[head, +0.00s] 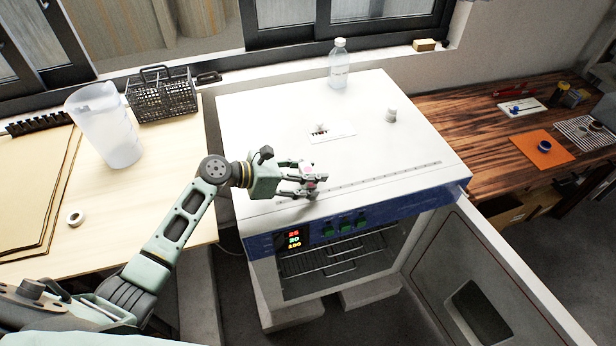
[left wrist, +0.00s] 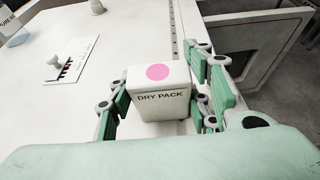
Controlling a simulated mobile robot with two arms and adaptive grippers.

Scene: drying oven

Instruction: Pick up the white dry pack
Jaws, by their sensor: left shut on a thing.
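The white dry pack (left wrist: 157,92) is a small white box with a pink dot on top and the words DRY PACK on its side. It sits between the fingers of my left gripper (left wrist: 160,105) in the left wrist view. My left gripper (head: 311,181) is shut on it, over the front part of the oven's white top in the head view. I cannot tell whether the pack touches the top. In the head view the fingers mostly hide the pack. My right gripper is not in view.
The white drying oven (head: 260,217) has its door (head: 480,270) open at the right. On its top are a clear bottle (head: 339,64), a card with a small knob (head: 332,133) and a small white container (head: 390,115). A measuring cup (head: 105,125) stands on the left table.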

